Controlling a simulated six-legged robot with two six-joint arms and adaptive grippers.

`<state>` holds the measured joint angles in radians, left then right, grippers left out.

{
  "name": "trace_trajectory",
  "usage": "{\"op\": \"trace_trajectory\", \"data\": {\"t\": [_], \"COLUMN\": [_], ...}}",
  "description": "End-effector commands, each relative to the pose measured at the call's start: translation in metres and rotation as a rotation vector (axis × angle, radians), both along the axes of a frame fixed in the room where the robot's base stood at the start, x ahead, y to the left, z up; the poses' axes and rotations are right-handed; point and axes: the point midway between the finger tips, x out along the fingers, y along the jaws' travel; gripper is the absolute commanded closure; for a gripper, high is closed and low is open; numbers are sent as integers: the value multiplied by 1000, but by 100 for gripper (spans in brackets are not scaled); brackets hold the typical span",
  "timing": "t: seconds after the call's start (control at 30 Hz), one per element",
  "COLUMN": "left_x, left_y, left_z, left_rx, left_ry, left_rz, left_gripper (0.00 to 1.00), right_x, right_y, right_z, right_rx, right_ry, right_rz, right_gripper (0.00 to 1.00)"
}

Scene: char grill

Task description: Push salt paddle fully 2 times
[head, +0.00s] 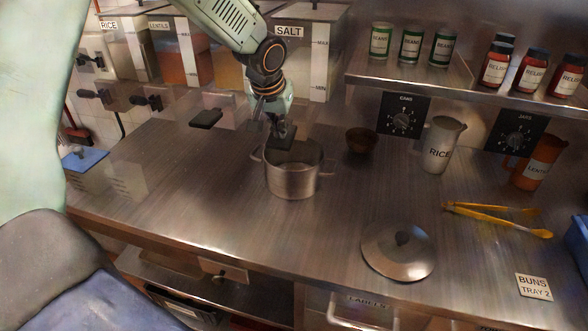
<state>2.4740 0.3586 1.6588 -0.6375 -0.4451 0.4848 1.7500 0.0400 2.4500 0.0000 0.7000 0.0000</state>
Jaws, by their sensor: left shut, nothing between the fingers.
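The salt dispenser (318,62) is a clear bin with a SALT label at the back, partly hidden by my left arm. A dark flat piece, seemingly the salt paddle (285,141), shows below it, just over the far rim of a steel pot (292,182). My left gripper (270,118) is shut and empty, pointing down at this dark piece. I cannot tell whether it touches or presses it. The pot stands open on the counter under the gripper. My right gripper is out of view.
Another black paddle (206,118) sticks out to the left. A brown bowl (361,141), a RICE jug (441,145) and a LENTILS jug (538,162) stand right of the pot. A lid (398,250) and yellow tongs (497,220) lie in front.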

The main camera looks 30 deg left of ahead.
Motion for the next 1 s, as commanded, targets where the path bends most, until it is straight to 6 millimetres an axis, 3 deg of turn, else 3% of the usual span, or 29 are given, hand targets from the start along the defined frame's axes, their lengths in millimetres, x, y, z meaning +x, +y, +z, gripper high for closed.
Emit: {"op": "trace_trajectory", "data": {"t": [0.17,1.0], "left_x": [-3,-1], "left_y": [-1,0], "left_z": [0,46], "left_rx": [-2,1], "left_ry": [12,3], "left_rz": [0,-1], "left_gripper": [100,100], "right_x": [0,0], "right_y": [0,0], "right_z": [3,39], "right_rx": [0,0], "right_ry": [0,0], "right_rz": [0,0], "right_gripper": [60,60]}}
